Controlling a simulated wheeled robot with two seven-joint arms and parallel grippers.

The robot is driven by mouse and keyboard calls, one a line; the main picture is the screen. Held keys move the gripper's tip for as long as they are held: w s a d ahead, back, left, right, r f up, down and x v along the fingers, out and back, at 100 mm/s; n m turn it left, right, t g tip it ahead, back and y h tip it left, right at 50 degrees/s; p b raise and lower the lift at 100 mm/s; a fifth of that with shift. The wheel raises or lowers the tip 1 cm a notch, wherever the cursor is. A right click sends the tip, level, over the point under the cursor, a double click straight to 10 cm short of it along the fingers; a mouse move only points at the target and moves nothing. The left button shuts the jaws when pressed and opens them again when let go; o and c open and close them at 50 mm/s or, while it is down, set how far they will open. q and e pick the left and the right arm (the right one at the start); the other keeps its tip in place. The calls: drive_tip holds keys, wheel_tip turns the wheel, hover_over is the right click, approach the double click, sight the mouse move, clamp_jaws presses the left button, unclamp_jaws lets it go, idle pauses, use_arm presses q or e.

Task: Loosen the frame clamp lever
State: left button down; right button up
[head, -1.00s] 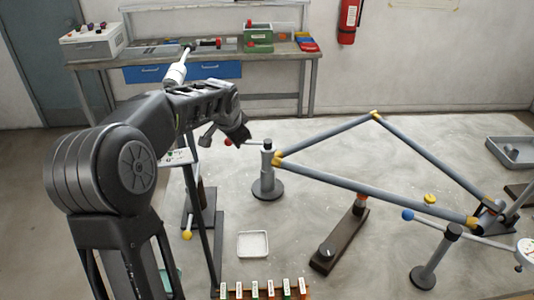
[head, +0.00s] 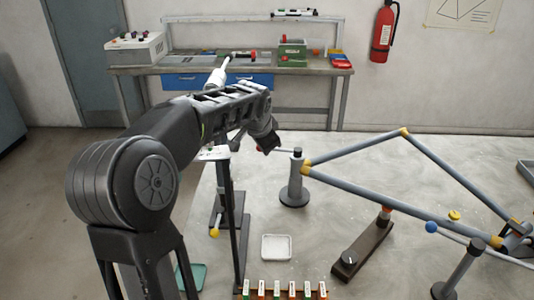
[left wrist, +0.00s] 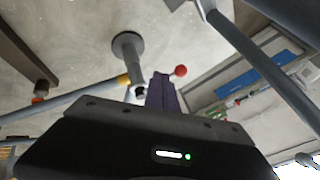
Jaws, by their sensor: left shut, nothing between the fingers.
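A bicycle-like frame of grey tubes (head: 395,190) with yellow joints rests on the jig. At its left corner stands a grey clamp post (head: 294,185) on a round base. A thin lever (head: 285,151) runs left from its top to a red ball, which is largely hidden by my gripper in the head view. The red ball (left wrist: 180,71) shows clearly in the left wrist view, just right of the fingers. My left gripper (head: 270,146) is shut and empty beside the lever; I cannot tell whether it touches. It also shows in the left wrist view (left wrist: 162,90). My right gripper is out of view.
A second post (head: 458,270) with a blue-ball lever (head: 431,227) stands at the right. A white tray (head: 276,247), a dark bar (head: 362,248) and a row of labelled blocks (head: 285,290) lie in front. A workbench (head: 230,70) stands behind.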

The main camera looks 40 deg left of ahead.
use_arm(q)
drive_tip(key=s+r+b, duration=0.1)
drive_tip(key=s+r, duration=0.2)
drive_tip(key=r, duration=0.3)
drive_tip(key=shift+s+a, duration=0.15)
drive_tip(key=shift+s, duration=0.25)
drive_tip(key=shift+f, duration=0.1)
